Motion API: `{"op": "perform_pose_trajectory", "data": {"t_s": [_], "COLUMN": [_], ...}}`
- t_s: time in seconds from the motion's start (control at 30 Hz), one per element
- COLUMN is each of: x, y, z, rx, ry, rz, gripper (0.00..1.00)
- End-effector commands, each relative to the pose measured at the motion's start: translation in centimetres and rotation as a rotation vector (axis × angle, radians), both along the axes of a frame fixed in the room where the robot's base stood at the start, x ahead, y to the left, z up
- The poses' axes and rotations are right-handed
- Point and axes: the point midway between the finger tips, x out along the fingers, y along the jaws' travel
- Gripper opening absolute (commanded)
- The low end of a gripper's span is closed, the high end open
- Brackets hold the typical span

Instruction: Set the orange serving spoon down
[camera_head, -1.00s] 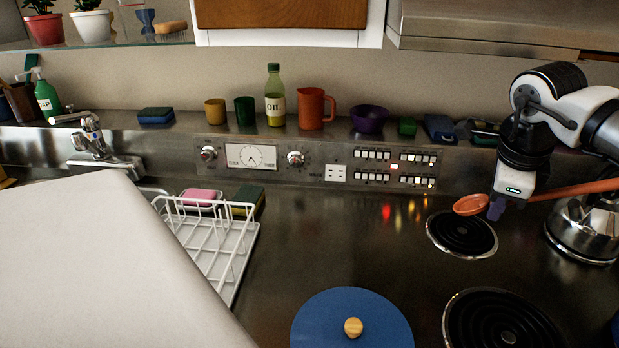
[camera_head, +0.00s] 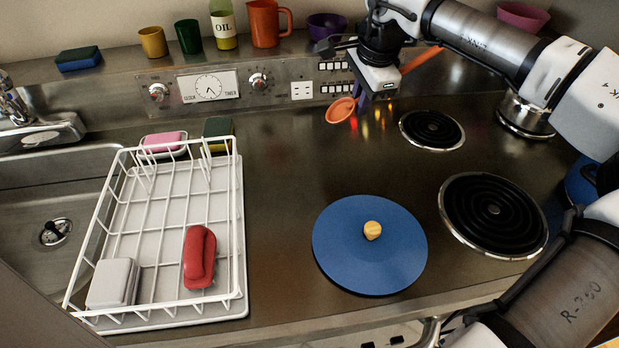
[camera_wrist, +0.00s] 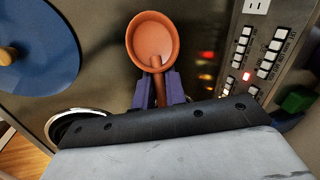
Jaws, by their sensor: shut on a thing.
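The orange serving spoon (camera_head: 340,110) is in my gripper, with its round bowl out to the left and its handle passing behind the gripper to the upper right. My gripper (camera_head: 361,97) is shut on the spoon's handle, above the steel counter near the back control panel. In the wrist view the spoon's bowl (camera_wrist: 153,42) faces the camera, and the purple fingers (camera_wrist: 159,88) close around the handle just below it. The handle's far part is hidden behind the gripper in the wrist view.
A white dish rack (camera_head: 240,230) with a red item (camera_head: 199,257) stands left. A blue lid (camera_head: 340,262) with a wooden knob lies on the counter. Coil burners (camera_head: 432,130) (camera_head: 494,215) are at right. The counter between rack and lid is clear.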

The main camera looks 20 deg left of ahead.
Motion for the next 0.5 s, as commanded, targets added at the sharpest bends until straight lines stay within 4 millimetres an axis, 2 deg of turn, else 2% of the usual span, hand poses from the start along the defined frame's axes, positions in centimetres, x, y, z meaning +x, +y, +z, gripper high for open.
{"op": "perform_pose_trajectory", "data": {"t_s": [0.17, 0.4, 0.5], "x": [0.1, 0.0, 0.1], "y": [0.0, 0.0, 0.0], "z": [-1.1, -5.3, -6.2], "rx": [0.001, 0.0, 0.001], "ry": [0.001, 0.002, 0.001], "rz": [0.016, 0.017, 0.016], "gripper": [0.0, 0.0, 0.0]}}
